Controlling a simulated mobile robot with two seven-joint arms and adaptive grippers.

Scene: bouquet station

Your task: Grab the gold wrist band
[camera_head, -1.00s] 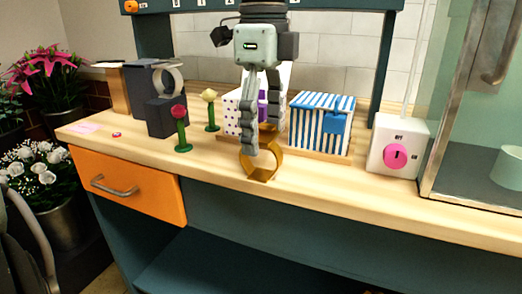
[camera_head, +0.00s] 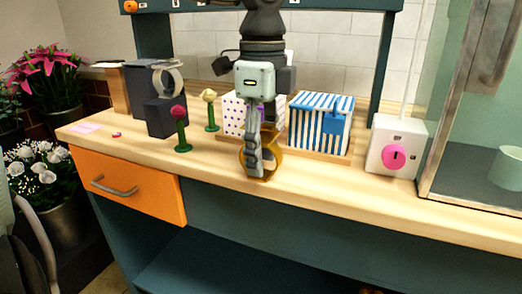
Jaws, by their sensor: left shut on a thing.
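The gold wrist band (camera_head: 277,166) is an open ring standing upright on the wooden counter near its front edge, in front of the boxes. My left gripper (camera_head: 256,168) reaches down from above with its fingers closed together on the band. The fingers cover the middle of the band, and its gold curve shows on both sides of them. My right gripper is not in view.
Behind the band are a purple-dotted box (camera_head: 236,112) and a blue-striped box (camera_head: 319,124). A red flower (camera_head: 180,127) and a cream flower (camera_head: 210,108) stand to the left. A white switch box (camera_head: 397,145) stands right. The front counter strip is mostly clear.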

